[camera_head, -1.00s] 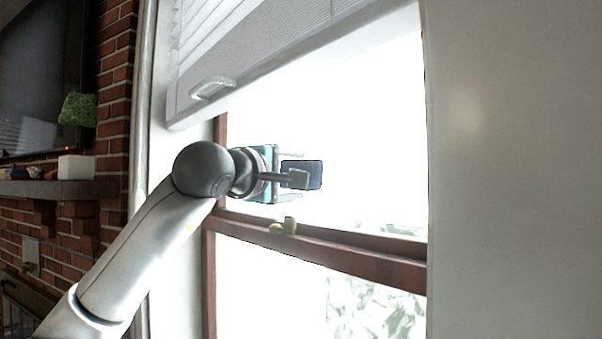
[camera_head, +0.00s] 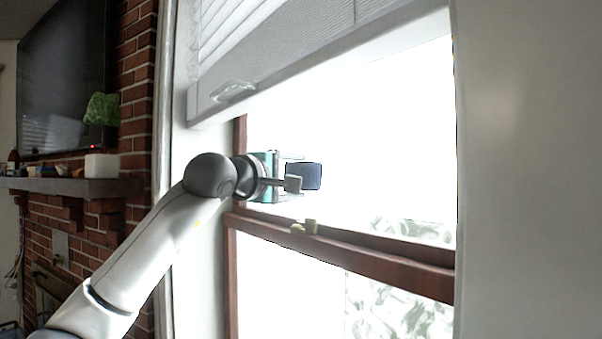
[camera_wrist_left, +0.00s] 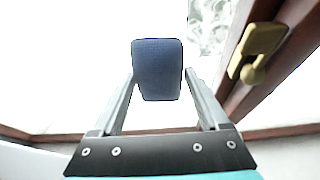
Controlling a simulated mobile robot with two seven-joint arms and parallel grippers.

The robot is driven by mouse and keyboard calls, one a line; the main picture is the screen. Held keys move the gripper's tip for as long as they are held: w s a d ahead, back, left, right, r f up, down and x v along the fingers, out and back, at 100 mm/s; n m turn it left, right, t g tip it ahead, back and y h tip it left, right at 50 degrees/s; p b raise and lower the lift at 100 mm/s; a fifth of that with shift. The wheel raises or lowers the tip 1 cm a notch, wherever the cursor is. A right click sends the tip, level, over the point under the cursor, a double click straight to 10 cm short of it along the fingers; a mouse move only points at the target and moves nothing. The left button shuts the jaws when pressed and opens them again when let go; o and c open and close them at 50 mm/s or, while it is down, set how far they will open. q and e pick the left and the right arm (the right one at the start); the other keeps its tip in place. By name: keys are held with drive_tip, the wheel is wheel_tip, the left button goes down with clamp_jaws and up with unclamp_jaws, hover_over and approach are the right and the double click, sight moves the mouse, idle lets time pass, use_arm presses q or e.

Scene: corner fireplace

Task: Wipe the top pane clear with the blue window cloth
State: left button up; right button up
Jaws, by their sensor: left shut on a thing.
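The blue window cloth (camera_head: 304,177) is a small dark blue pad held in my left gripper (camera_head: 291,172). In the left wrist view it shows as a flat blue block (camera_wrist_left: 157,66) between the two fingers of that gripper (camera_wrist_left: 158,80). The gripper is shut on it. The top pane (camera_head: 375,130) is bright white, and the cloth is in front of its lower left part. I cannot tell whether the cloth touches the glass. Any marks on the pane are lost in the glare. My right gripper is not in view.
A brown sash rail (camera_head: 380,262) with a brass lock (camera_head: 310,227) runs below the cloth; the lock is close on the right in the wrist view (camera_wrist_left: 258,50). A partly raised blind (camera_head: 270,60) hangs above. A brick wall with a mantel (camera_head: 70,186) is at left.

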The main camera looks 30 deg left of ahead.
sight(281, 177)
use_arm(q)
drive_tip(key=shift+w+a+p, duration=0.45)
drive_tip(key=shift+a+p, duration=0.05)
drive_tip(key=shift+a, duration=0.3)
drive_tip(key=shift+w+a+p, duration=0.4)
drive_tip(key=shift+a+p, duration=0.05)
drive_tip(key=shift+a, duration=0.4)
drive_tip(key=shift+w+a+p, duration=0.45)
drive_tip(key=shift+a+p, duration=0.05)
drive_tip(key=shift+a, duration=0.3)
drive_tip(key=s+a+b, duration=0.2)
drive_tip(key=s+b, duration=0.1)
drive_tip(key=s, duration=0.2)
drive_tip(key=shift+s+a, duration=0.2)
drive_tip(key=shift+a, duration=0.2)
drive_tip(key=s, duration=0.1)
drive_tip(key=s+a+b, duration=0.1)
drive_tip(key=shift+s+a, duration=0.2)
drive_tip(key=shift+s, duration=0.1)
